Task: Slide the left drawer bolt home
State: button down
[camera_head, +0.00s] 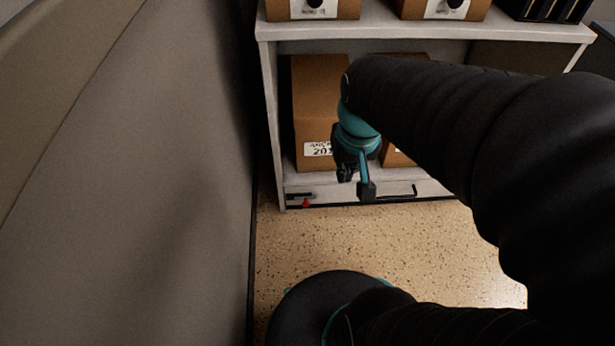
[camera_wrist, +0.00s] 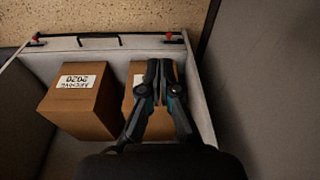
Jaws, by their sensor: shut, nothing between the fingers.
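The left drawer bolt (camera_head: 301,196) is a short dark bar with a red knob (camera_head: 306,203), at the left end of the low drawer front (camera_head: 335,188). The wrist view is turned round, so this bolt's red knob (camera_wrist: 169,36) shows there at the upper right. My gripper (camera_head: 346,176) is shut and empty, above and to the right of the bolt in the head view, apart from it. In the wrist view its fingertips (camera_wrist: 160,64) lie together in front of a box. How far the bolt is slid cannot be told.
A dark drawer handle (camera_head: 402,192) sits right of the bolt. A second red knob (camera_wrist: 36,41) is at the drawer's other end. Cardboard boxes (camera_head: 318,95) stand on the shelf (camera_head: 425,30) unit. A grey partition (camera_head: 190,150) stands close left. Speckled floor (camera_head: 400,245) in front is clear.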

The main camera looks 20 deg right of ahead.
aim_at(306, 201)
jog(key=w+d+f+m+g+y+b, duration=0.15)
jog(key=w+f+m, duration=0.3)
jog(key=f, duration=0.65)
jog(key=w+d+f+m+y+b, duration=0.1)
jog(key=w+d+f+m+y, duration=0.25)
jog(key=f, duration=0.75)
jog(key=w+d+f+m+g+y+b, duration=0.15)
jog(key=w+f+m, duration=0.35)
jog(key=f, duration=0.6)
jog(key=w+d+f+m+t+h, duration=0.2)
jog(key=w+d+f+m+t, duration=0.1)
jog(key=w+m, duration=0.2)
jog(key=m, duration=0.2)
jog(key=shift+w+d+f+m, duration=0.2)
jog(key=shift+w+d+m, duration=0.1)
jog(key=shift+m, duration=0.1)
jog(key=shift+f, duration=0.1)
jog(key=w+a+f+b, duration=0.2)
jog(key=w+a+f, duration=0.1)
jog(key=a+f, duration=0.4)
jog(key=shift+a+f, duration=0.3)
jog(key=shift+f, duration=0.3)
